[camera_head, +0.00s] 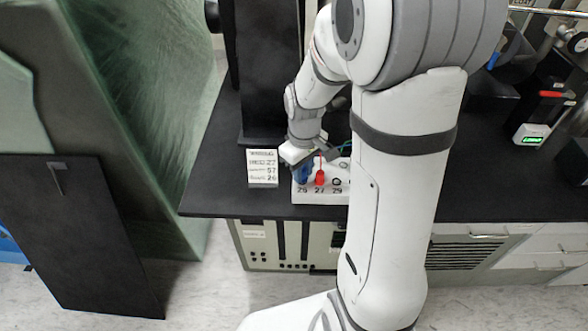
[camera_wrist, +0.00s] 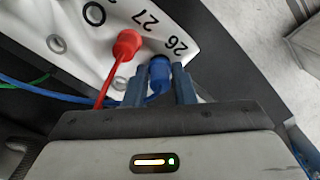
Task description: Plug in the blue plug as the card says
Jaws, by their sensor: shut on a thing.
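My gripper (camera_head: 297,158) is shut on the blue plug (camera_head: 303,175), at the left end of the white socket panel (camera_head: 322,197). In the wrist view, the blue plug (camera_wrist: 160,68) sits between my two fingers (camera_wrist: 160,84), against the panel beside the number 26. I cannot tell how deep it is in. A red plug (camera_head: 320,178) stands at the socket marked 27. An empty socket (camera_head: 337,181) marked 29 is to its right. The white card (camera_head: 263,168) stands left of the panel; it shows 27, 57 and 26, but its words are too small to read.
The panel stands near the front edge of the black bench (camera_head: 222,190). A blue cable (camera_wrist: 50,92) and a red cable (camera_wrist: 103,88) trail from the plugs. A black upright (camera_head: 262,75) rises behind the card. My arm hides the panel's right part.

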